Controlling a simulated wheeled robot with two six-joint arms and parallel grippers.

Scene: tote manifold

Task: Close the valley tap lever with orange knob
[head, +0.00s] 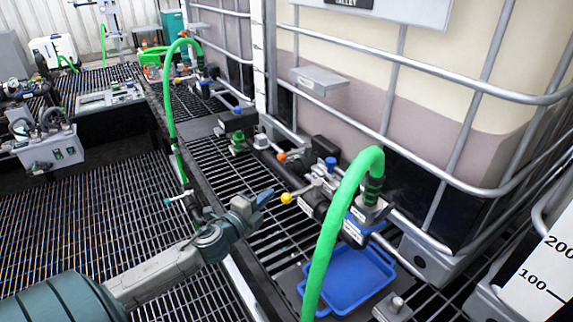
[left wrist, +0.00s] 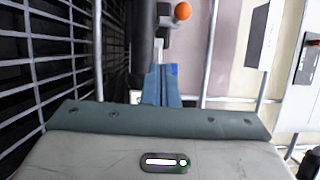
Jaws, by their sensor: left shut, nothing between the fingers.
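An orange knob (head: 281,156) on a short lever sits on the pipework in front of the large caged tote, whose sign at the top edge reads VALLEY (head: 348,3). An orange knob (left wrist: 183,11) also shows at the top of the left wrist view, beyond my fingers. My left gripper (head: 268,193) is shut and empty, below and slightly left of the orange knob in the head view. Its blue fingers (left wrist: 161,80) lie together in the left wrist view. A yellow knob (head: 286,198) on another lever is just right of the fingertips in the head view. My right gripper is out of view.
A green hose (head: 331,226) arches up in front of the manifold, right of my gripper. A blue tray (head: 348,281) lies on the grating below. Another green hose (head: 169,95) rises farther back. Metal cage bars (head: 400,64) front the tote. Open grating (head: 90,225) lies left.

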